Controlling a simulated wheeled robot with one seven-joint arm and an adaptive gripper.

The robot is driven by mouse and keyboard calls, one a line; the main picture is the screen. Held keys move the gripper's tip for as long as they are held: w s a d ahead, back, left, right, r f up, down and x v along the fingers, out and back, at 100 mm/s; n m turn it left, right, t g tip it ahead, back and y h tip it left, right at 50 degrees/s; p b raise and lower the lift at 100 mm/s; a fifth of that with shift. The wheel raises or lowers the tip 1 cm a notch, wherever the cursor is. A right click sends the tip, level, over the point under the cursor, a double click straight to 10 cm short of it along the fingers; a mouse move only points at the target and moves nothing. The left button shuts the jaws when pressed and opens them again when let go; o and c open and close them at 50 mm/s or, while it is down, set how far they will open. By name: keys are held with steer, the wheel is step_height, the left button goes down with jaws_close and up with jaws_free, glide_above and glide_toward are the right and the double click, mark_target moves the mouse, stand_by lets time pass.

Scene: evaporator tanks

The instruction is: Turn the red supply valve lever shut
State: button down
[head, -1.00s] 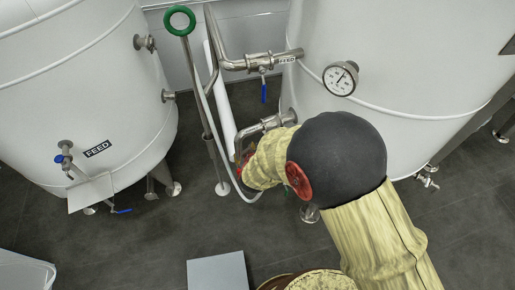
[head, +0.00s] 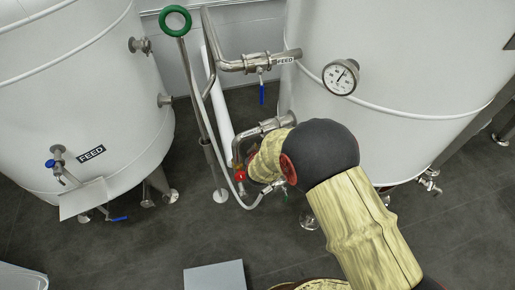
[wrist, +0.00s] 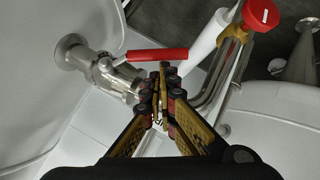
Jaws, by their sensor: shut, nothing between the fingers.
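The red valve lever (wrist: 157,55) shows in the wrist view, its red sleeve lying nearly level across the picture, with a metal stem at its left end by the steel valve body (wrist: 120,76). My gripper (wrist: 162,72) is shut and empty, its fingertips just below the lever's right half in the picture. I cannot tell whether they touch it. In the head view my arm covers the lever and fingers beside the right tank.
A red knob (wrist: 262,14) on a brass fitting stands right of the lever; it also shows in the head view (head: 240,176). Steel pipes and a white tank wall crowd the gripper. A blue-handled feed valve (head: 262,92) is above. A pole with a green ring (head: 175,20) stands left.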

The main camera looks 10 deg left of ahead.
steer(key=shift+f+n+t+h+p, duration=0.3)
steer(key=shift+f+t+p, duration=0.1)
steer(key=shift+f+t, duration=0.15)
stand_by(0.4)
steer(key=w+d+f+n+t+h+b, duration=0.3)
steer(key=d+f+n+t+b, duration=0.1)
steer(key=f, duration=0.3)
steer(key=shift+n+t+h+b, duration=0.3)
steer(key=shift+n+t+b, duration=0.3)
steer(key=shift+t, duration=0.15)
steer(key=shift+f, duration=0.1)
stand_by(0.4)
